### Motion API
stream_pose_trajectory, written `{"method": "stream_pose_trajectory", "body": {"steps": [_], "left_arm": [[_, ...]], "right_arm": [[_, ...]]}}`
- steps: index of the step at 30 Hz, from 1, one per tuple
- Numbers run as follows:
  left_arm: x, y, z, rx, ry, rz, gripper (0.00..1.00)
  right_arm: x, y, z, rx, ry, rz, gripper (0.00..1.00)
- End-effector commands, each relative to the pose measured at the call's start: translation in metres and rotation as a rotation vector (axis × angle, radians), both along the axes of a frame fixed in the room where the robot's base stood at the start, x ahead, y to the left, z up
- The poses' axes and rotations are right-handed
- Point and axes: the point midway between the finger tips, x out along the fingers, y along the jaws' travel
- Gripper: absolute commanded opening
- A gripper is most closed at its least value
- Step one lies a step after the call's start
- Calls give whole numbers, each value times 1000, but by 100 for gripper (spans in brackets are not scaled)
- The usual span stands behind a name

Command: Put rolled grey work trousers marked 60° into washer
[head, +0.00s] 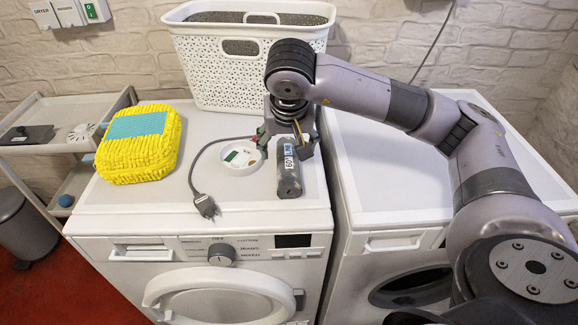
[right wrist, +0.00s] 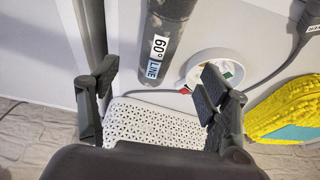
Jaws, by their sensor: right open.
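The rolled grey work trousers (head: 289,182) lie on top of the left white machine (head: 130,222), with a white tag reading 60° and a blue LINE tag. In the right wrist view the roll (right wrist: 170,35) extends away from between my fingers. My right gripper (head: 290,138) is open and empty above the far end of the roll; its two fingers are apart in the right wrist view (right wrist: 160,95). The left machine has a dial, a display and a round white door (head: 220,296). The right machine (head: 390,180) has a dark round door window. I cannot tell which is the washer. My left gripper is out of view.
Beside the roll are a white round dish (head: 241,158) and a grey cable with plug (head: 206,204). A yellow bundle (head: 150,165) sits at left. A white perforated basket (head: 220,75) stands behind. A grey trolley (head: 40,115) and bin (head: 22,230) stand at far left.

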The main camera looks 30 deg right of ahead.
Motion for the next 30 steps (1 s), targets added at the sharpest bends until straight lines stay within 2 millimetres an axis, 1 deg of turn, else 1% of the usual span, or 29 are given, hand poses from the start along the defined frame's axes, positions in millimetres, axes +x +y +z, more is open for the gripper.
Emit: {"method": "stream_pose_trajectory", "body": {"steps": [1,3,6,9,11,14,18,21,29,30], "left_arm": [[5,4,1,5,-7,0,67],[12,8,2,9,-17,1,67],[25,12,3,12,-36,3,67],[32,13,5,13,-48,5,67],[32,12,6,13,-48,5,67],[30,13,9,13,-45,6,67],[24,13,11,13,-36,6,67],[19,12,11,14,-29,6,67],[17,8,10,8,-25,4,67],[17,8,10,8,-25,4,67]], "right_arm": [[2,-3,-10,0,5,-3,71],[6,-5,-19,0,3,-2,71],[10,-6,-28,0,2,0,71],[11,-7,-32,1,1,0,71],[13,-9,-36,0,1,-1,71],[16,-13,-49,0,4,-2,71],[23,-19,-69,-1,3,-1,71],[26,-20,-77,1,1,0,71],[27,-21,-79,0,-1,1,71],[27,-20,-79,0,-1,1,68]]}}
